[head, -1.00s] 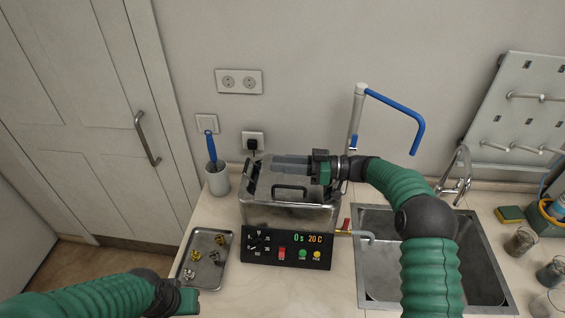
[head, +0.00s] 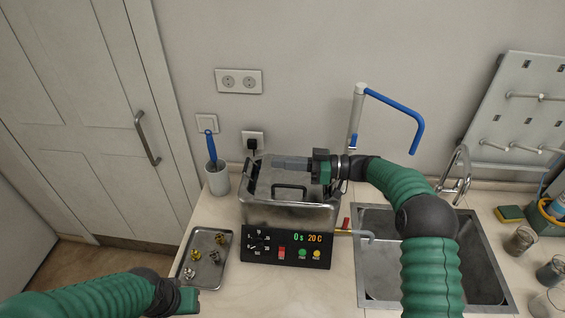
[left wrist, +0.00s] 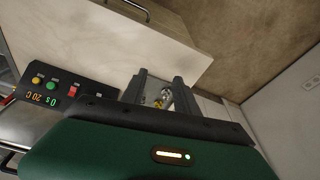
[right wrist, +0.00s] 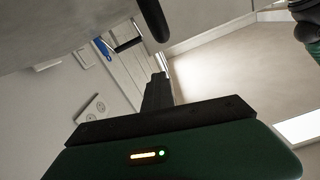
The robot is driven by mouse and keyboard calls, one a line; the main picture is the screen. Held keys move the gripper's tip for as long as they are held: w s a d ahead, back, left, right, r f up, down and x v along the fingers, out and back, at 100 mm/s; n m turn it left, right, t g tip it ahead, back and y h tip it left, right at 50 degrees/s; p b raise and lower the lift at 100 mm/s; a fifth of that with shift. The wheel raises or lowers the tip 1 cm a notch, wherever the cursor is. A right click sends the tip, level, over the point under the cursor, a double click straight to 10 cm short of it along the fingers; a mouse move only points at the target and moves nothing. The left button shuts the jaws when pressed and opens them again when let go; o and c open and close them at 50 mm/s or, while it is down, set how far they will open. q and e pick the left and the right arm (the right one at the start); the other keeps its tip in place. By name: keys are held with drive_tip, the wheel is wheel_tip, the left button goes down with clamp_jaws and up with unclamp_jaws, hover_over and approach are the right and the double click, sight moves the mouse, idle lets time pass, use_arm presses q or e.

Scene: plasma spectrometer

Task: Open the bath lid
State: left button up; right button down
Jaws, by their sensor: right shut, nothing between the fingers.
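The bath is a metal box (head: 286,216) on the counter, with a black control panel (head: 286,247) at its front. Its metal lid (head: 262,190) lies on top, looks closed, and carries a black handle (head: 289,187). My right gripper (head: 274,162) is shut and empty over the back part of the lid, behind the handle, pointing left. Whether it touches the lid is unclear. Its closed fingers show in the right wrist view (right wrist: 157,90), with a black bar above them. My left gripper (left wrist: 158,85) is open and empty, low at the left; its fingers are mostly hidden in the head view.
A tray (head: 187,268) with small metal fittings lies left of the bath. A sink (head: 375,270) with a faucet is at the right.

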idle(0.5)
